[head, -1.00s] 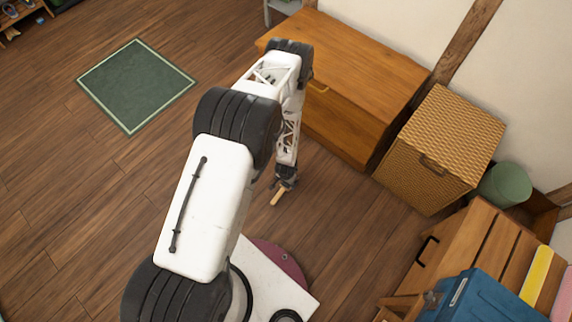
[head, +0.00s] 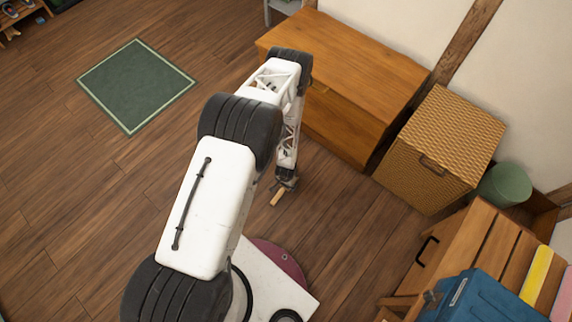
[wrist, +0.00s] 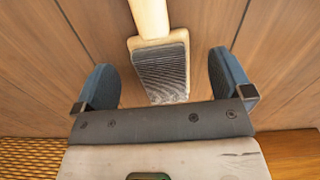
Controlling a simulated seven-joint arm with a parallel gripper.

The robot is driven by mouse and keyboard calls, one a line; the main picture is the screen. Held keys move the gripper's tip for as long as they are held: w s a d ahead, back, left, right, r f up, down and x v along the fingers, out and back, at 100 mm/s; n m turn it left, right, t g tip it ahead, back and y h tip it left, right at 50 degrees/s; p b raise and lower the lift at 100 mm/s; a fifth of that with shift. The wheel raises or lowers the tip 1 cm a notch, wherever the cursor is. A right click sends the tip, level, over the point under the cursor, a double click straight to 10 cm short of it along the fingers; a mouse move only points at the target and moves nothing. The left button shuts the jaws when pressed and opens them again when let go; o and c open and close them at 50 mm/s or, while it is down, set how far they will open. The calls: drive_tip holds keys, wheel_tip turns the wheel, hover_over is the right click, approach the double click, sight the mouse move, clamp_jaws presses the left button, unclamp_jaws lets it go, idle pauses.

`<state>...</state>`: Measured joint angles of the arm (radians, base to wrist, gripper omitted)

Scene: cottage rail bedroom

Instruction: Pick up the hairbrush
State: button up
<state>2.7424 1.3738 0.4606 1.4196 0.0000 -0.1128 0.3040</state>
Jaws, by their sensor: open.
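The hairbrush has a pale wooden handle and a head of dark bristles. In the wrist view the hairbrush (wrist: 160,70) lies on the wooden floor, its bristles facing up and its handle running to the top edge. My gripper (wrist: 166,85) is open, with one blue-grey finger on each side of the bristle head and a gap on both sides. In the head view my gripper (head: 286,184) is low over the floor, and the pale handle of the hairbrush (head: 277,198) shows just below it. The bristle head is hidden there.
A wooden chest (head: 350,75) stands behind my arm. A woven hamper (head: 440,150) and a green bin (head: 505,185) stand to its right. A slatted wooden piece with a blue box (head: 475,300) is at lower right. A green mat (head: 136,85) lies on clear floor at left.

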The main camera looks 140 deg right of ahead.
drive_tip(key=shift+f, duration=1.25)
drive_tip(key=shift+c, duration=0.2)
drive_tip(key=c, duration=1.1)
drive_tip(key=shift+r, duration=0.2)
drive_tip(key=shift+r, duration=1)
drive_tip(key=shift+w+a+r, duration=0.2)
drive_tip(key=shift+w+r, duration=0.35)
drive_tip(key=shift+r, duration=0.1)
drive_tip(key=w+a, duration=0.2)
drive_tip(key=w, duration=0.2)
drive_tip(key=w+a+r, duration=0.1)
drive_tip(key=w+a, duration=0.1)
drive_tip(key=w, duration=0.3)
drive_tip(key=w+a, duration=0.2)
drive_tip(key=w, duration=0.2)
drive_tip(key=shift+w+r, duration=0.2)
drive_tip(key=shift+w, duration=0.1)
drive_tip(key=shift+d, duration=0.1)
